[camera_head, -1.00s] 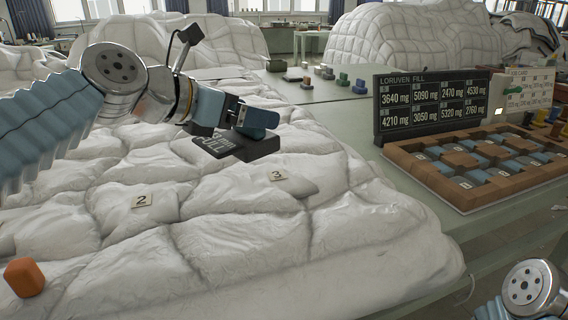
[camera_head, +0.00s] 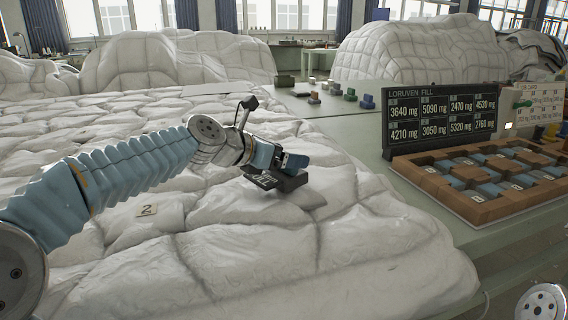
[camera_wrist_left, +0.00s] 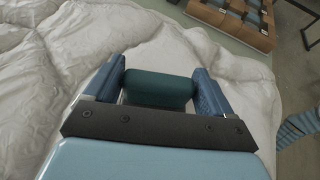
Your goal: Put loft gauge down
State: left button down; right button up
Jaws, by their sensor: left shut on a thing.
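My left gripper (camera_head: 292,161) is shut on the loft gauge (camera_head: 290,183), a dark flat block with white lettering on its face. It is low over the right part of the white quilted duvet (camera_head: 330,235); I cannot tell whether it touches the cloth. In the left wrist view, the two blue fingers of the left gripper (camera_wrist_left: 162,88) close on a dark green grip (camera_wrist_left: 160,88). The numbered tag 2 (camera_head: 147,210) lies on the duvet to the left. Tag 3 is not visible. My right gripper is out of view.
A dark board of mg figures (camera_head: 440,115) stands on the table at the right, behind a brown compartment tray (camera_head: 480,205) with blue pieces. Small coloured blocks (camera_head: 350,95) stand further back. More duvet heaps (camera_head: 415,52) fill the background.

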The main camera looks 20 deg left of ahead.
pick_arm(q)
jog(key=shift+f, duration=0.4)
jog(key=shift+f, duration=0.15)
grip_release()
jog(key=shift+r, duration=0.2)
jog(key=v, duration=1.2)
jog(key=shift+f+b, duration=0.2)
jog(key=shift+b, duration=0.1)
